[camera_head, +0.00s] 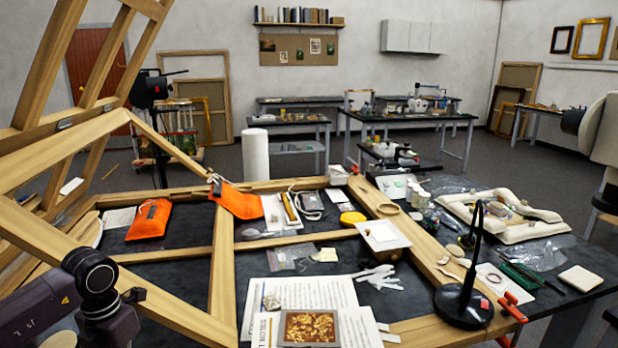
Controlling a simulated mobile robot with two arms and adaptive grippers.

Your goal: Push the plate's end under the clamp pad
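A red-orange clamp (513,307) grips the table's right front edge, beside the black lamp base. Its pad cannot be made out. I cannot tell for sure which thing is the plate. A flat grey-bordered piece with a gilt pattern (309,328) lies at the bottom centre on printed sheets, apart from the clamp and cut by the lower edge of the picture. Part of my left arm shows at the lower left, over the wooden frame, but its gripper fingers do not show.
A wooden frame (222,262) divides the dark tabletop, with a raised wooden lattice at the left. A padded tray (503,214) lies at right.

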